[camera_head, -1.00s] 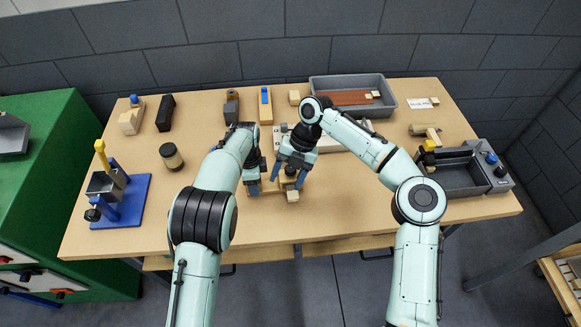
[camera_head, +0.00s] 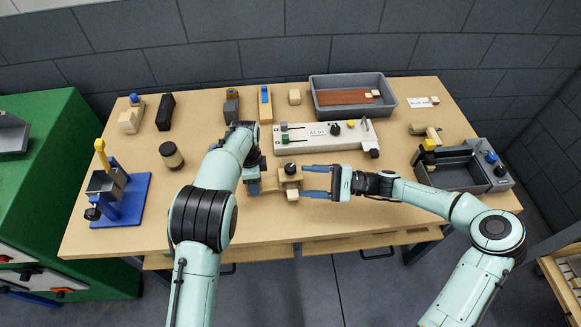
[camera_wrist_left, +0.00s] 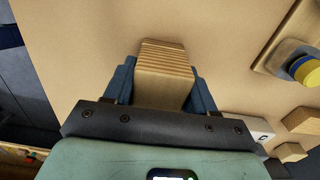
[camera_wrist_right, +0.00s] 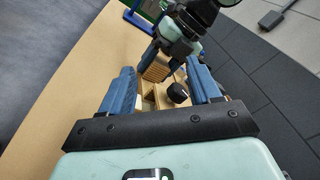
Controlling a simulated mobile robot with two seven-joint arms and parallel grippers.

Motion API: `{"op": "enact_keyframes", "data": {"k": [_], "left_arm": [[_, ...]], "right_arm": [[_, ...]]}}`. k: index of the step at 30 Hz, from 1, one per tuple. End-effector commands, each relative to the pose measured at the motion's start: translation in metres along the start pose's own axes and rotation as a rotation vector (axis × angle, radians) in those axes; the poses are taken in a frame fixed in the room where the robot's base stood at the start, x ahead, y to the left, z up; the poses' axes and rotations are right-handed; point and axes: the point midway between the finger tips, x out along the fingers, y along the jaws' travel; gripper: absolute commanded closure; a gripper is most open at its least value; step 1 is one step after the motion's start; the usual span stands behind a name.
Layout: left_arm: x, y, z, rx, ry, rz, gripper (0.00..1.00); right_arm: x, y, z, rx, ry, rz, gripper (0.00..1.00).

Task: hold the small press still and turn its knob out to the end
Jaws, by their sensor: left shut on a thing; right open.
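The small press (camera_head: 268,187) is a low wooden piece near the middle of the table, with a dark round knob (camera_head: 290,168) on its right part. The knob also shows in the right wrist view (camera_wrist_right: 178,92). My left gripper (camera_head: 254,183) is shut on the press's left end; in the left wrist view a grooved wooden block (camera_wrist_left: 165,75) sits between the fingers. My right gripper (camera_head: 304,181) is open, low at the press's right side, fingers pointing left. In the right wrist view the knob lies between its open fingers, apart from both.
Behind the press stands a pale fixture (camera_head: 345,135) with levers and a dark knob. A grey tray (camera_head: 400,103) is at the back, a dark grey bin (camera_head: 455,178) at the right, a blue-based device (camera_head: 130,208) at the left. The table's front right is clear.

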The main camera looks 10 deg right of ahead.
Motion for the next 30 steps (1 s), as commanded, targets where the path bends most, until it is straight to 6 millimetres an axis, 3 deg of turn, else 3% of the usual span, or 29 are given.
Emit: {"op": "enact_keyframes", "data": {"k": [3, 6, 13, 17, 30], "left_arm": [[0.001, 0.001, 0.0, -0.001, -0.001, 0.003, 0.76], [0.001, 0.001, 0.0, -0.001, -0.001, 0.003, 0.76], [0.001, 0.001, 0.0, -0.001, -0.001, 0.003, 0.76], [0.001, 0.001, 0.0, 0.0, -0.001, 0.003, 0.76], [0.001, 0.001, 0.0, 0.0, 0.0, 0.003, 0.76]], "right_arm": [[-0.022, 0.002, -0.017, 0.352, 0.074, -0.126, 0.38], [-0.037, 0.004, -0.028, 0.577, 0.108, -0.214, 0.38], [-0.049, 0.006, -0.04, 0.807, 0.13, -0.31, 0.38], [-0.035, 0.003, -0.043, 0.817, 0.127, -0.314, 0.38], [0.043, -0.016, -0.063, 0.813, 0.128, -0.311, 0.38]]}}
